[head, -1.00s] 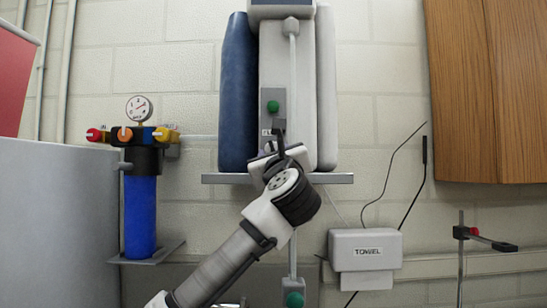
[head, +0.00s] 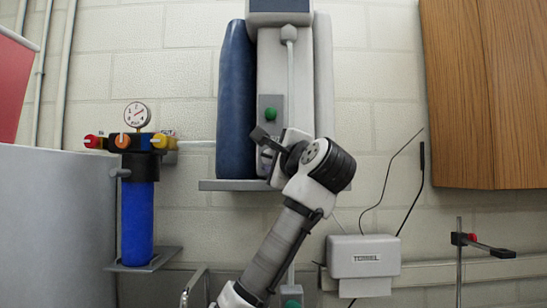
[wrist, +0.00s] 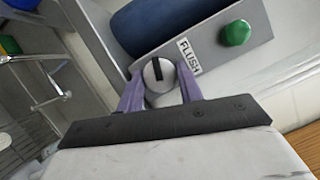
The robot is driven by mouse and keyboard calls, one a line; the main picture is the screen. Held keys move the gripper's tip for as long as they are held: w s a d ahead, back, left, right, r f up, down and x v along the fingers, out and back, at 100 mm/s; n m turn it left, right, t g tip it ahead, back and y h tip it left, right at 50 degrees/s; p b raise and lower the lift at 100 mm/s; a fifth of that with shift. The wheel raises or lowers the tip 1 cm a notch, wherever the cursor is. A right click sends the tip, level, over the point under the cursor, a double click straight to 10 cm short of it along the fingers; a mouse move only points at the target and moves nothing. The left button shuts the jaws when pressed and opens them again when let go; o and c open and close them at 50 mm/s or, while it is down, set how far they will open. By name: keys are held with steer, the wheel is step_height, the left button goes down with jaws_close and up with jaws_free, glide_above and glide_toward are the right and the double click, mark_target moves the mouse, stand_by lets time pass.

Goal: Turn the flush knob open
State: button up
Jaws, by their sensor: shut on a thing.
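The flush knob (wrist: 157,68) is a round silver knob with a black bar mark on its face. It sits on a grey panel beside the FLUSH label (wrist: 189,55) in the wrist view. My gripper (wrist: 159,77) has its two purple fingers on either side of the knob, shut on it. In the head view my gripper (head: 264,139) is at the panel below the green button, turned sideways, and it hides the knob. The black mark points roughly along the fingers in the wrist view.
A green button (head: 271,114) is on the same panel, close above my gripper. A blue cylinder (head: 232,105) stands just left. A shelf (head: 225,185) runs below. A filter with a gauge (head: 137,115) is further left, and a towel dispenser (head: 363,258) is lower right.

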steer(key=shift+r+n+g+p, duration=0.1)
steer(key=shift+n+g+p, duration=0.4)
steer(key=shift+n, duration=1.1)
steer(key=o, duration=1)
steer(key=shift+s, duration=0.1)
steer(key=shift+b+v, duration=2.95)
steer(key=shift+v, duration=3.85)
steer(key=shift+a+r, duration=0.1)
steer(key=shift+r, duration=0.05)
